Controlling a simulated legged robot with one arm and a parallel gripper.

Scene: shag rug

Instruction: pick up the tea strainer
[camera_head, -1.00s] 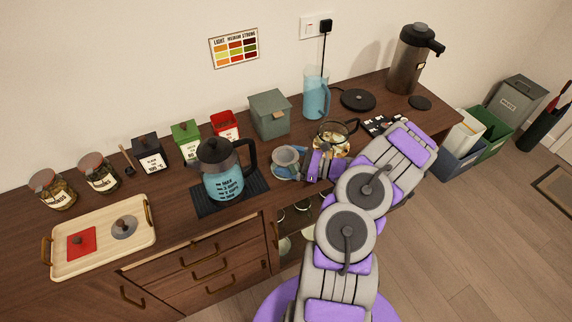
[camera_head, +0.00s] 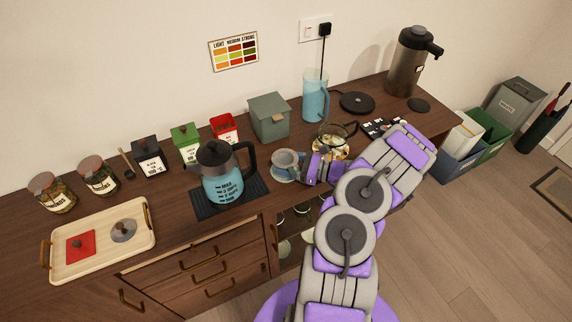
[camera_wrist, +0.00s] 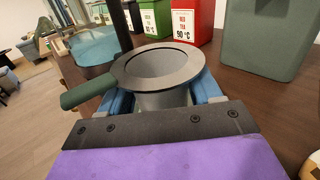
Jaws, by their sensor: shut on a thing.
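The tea strainer (camera_wrist: 160,68) is a grey, round, funnel-like piece with a wide rim and a green handle (camera_wrist: 90,93) pointing left in the wrist view. In the head view the strainer (camera_head: 287,158) is small, at the front middle of the counter, right of the kettle. My gripper (camera_wrist: 165,100) is shut on its body, with blue fingers on both sides below the rim. In the head view my gripper (camera_head: 303,167) reaches it from the right. The strainer's underside is hidden, and I cannot tell whether it touches anything below.
A blue kettle (camera_head: 223,183) on a dark mat (camera_head: 255,188) stands close on the left. A glass teapot (camera_head: 332,145) is close behind my gripper. A grey-green box (camera_head: 269,117) and red tin (camera_head: 224,127) stand behind. A wooden tray (camera_head: 100,253) lies far left.

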